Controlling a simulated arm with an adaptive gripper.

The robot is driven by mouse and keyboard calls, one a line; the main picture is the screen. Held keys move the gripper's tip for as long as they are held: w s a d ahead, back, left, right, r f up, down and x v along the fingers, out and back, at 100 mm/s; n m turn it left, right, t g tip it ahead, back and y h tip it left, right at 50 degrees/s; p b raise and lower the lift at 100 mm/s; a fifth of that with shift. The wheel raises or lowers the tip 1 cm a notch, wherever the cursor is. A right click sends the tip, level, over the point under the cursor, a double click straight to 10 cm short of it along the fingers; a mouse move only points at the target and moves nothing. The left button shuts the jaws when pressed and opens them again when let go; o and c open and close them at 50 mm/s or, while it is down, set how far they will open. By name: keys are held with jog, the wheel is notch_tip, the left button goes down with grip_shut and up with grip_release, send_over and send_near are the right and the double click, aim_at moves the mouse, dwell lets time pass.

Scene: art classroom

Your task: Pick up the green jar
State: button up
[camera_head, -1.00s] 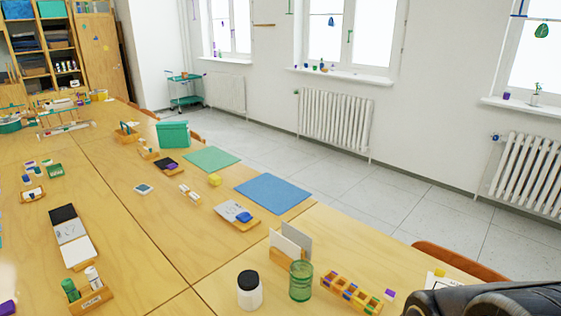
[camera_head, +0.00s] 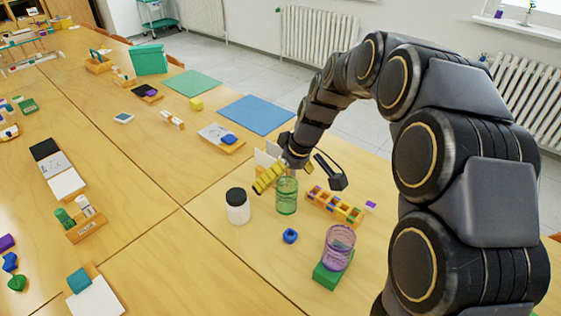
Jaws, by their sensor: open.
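The green jar (camera_head: 287,198) is a see-through ribbed cylinder standing upright on the wooden table. My gripper (camera_head: 284,174) is at the jar's top in the picture. Its yellow fingers are spread, one showing to the left of the jar's rim and part of the other to the right. The jaws are open and hold nothing. I cannot tell whether a finger touches the jar.
A white jar with a black lid (camera_head: 237,206) stands left of the green jar. An orange compartment tray (camera_head: 334,206) is close on the right. A blue ring (camera_head: 290,236) and a purple jar on a green block (camera_head: 332,274) are in front. Card holders stand behind.

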jog(key=w+f+n+t, duration=0.1)
jog(key=w+f, duration=0.4)
jog(key=w, duration=0.2)
jog(key=n+t, duration=0.1)
send_near(285, 188)
jog(key=shift+s+a+f, duration=0.2)
jog(key=shift+a+f, duration=0.3)
jog(key=shift+a, duration=0.05)
jog(key=shift+s+a+f, duration=0.25)
jog(key=shift+a+f, duration=0.25)
jog(key=shift+a, duration=0.1)
jog(key=x, duration=0.4)
jog(key=shift+s+d+f, duration=0.1)
jog(key=shift+d+f, duration=0.05)
jog(key=shift+d, duration=0.1)
jog(key=shift+w+a+f, duration=0.15)
jog(key=shift+w+f, duration=0.05)
jog(key=shift+f, duration=0.15)
jog(key=c, duration=1.1)
